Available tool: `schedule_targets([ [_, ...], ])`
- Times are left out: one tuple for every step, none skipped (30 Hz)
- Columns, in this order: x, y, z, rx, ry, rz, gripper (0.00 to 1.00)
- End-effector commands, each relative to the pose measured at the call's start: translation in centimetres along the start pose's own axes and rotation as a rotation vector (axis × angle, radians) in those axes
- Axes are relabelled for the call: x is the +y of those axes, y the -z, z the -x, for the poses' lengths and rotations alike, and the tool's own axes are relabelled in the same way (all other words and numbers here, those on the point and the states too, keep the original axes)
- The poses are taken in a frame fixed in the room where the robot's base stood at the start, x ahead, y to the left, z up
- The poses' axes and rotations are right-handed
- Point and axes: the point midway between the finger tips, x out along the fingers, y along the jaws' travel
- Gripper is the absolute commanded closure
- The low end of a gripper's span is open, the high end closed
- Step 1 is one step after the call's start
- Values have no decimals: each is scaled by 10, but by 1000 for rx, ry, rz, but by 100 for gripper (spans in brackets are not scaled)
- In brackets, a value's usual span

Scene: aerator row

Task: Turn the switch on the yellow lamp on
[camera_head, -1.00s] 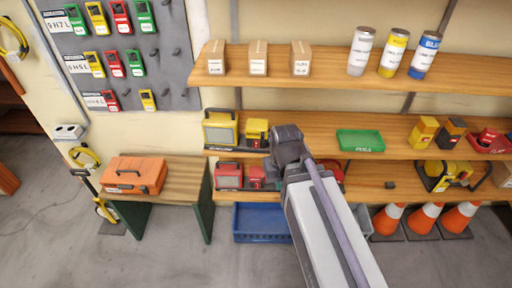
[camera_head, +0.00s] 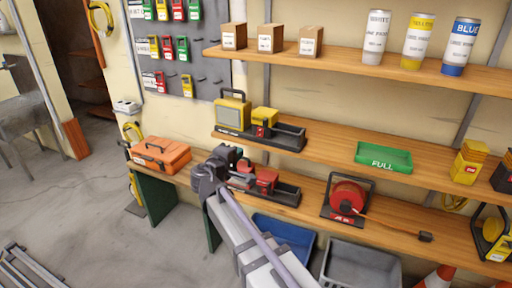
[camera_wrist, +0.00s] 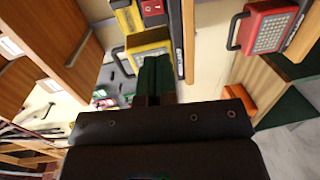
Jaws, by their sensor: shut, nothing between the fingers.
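The yellow lamp (camera_head: 232,113) stands upright in a dark tray on the middle shelf in the head view. Beside it on the right sits a yellow box (camera_head: 265,116) with a small red switch (camera_head: 260,132) on its front. The wrist view is rotated; it shows the yellow lamp (camera_wrist: 148,48) partly behind my fingers, and the red switch (camera_wrist: 152,9) near the top edge. My gripper (camera_head: 243,181) is in front of the lower shelf, below the yellow lamp. Its fingers (camera_wrist: 154,72) are shut and empty, apart from the switch. The switch's position is too small to tell.
A red lamp (camera_wrist: 268,30) with a red box (camera_head: 266,178) sits on the lower shelf, partly behind my gripper. A red cable reel (camera_head: 346,200) stands to the right. An orange case (camera_head: 161,154) lies on the bench at left. A green tray (camera_head: 384,157) is on the middle shelf.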

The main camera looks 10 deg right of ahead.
Motion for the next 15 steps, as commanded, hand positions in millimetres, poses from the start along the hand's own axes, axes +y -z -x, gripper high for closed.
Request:
schedule_targets([
  [0,0,0,-1,1,0,100],
  [0,-1,0,-1,1,0,100],
  [0,-1,0,-2,2,0,100],
  [0,-1,0,-2,2,-1,100],
  [0,-1,0,-3,2,-1,100],
  [0,-1,0,-3,2,-1,100],
  [-1,-1,-1,-4,3,-1,100],
  [-1,-1,-2,-4,3,-1,100],
  [-1,-1,-5,-5,3,-2,100],
  [-1,-1,-8,-6,3,-2,100],
  [-1,-1,-11,-6,3,-2,100],
  [-2,-1,-17,-7,3,-2,100],
  [-2,-1,-22,-6,3,-2,100],
  [-2,-1,-28,-7,3,-2,100],
  [-2,-1,-37,-8,4,-3,100],
])
